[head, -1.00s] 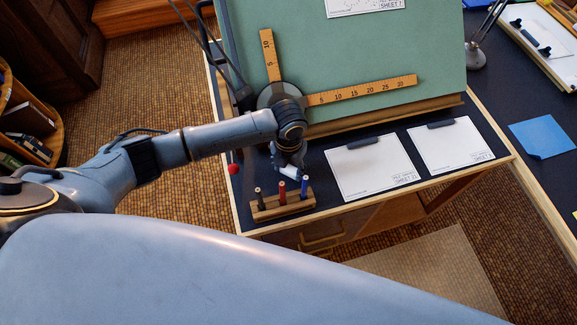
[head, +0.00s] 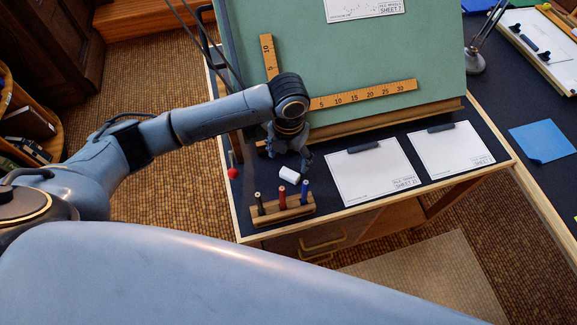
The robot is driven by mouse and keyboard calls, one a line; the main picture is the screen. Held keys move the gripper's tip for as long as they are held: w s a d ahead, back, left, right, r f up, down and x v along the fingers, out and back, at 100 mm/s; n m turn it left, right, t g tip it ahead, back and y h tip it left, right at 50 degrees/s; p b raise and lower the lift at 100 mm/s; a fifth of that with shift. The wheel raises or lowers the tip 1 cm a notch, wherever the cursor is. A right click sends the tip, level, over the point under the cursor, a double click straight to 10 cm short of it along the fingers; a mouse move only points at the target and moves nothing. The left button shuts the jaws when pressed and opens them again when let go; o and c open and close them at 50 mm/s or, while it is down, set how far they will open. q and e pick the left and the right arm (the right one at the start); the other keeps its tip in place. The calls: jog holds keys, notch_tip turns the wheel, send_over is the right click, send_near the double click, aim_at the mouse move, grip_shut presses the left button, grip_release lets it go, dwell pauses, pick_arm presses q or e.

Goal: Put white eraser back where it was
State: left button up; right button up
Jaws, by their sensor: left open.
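The white eraser (head: 289,175) is a small white block lying on the dark desk top, just behind the wooden marker holder (head: 283,210). It shows almost whole and sits slightly tilted across the picture. My left gripper (head: 291,161) is open, just above and behind the eraser, pointing down. A small gap shows between its fingers and the eraser, though one finger passes close to the eraser's right end. My right gripper is not in view.
The holder carries black, red and blue markers. Two clipboards with white sheets (head: 371,179) (head: 452,150) lie to the right. The green drafting board (head: 350,55) with its orange ruler (head: 365,95) rises behind. A red ball (head: 233,173) hangs at the desk's left edge.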

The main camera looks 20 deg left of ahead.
pick_arm(q)
notch_tip(320, 180, up, 4)
jog(key=shift+f, duration=0.15)
dwell(0.6)
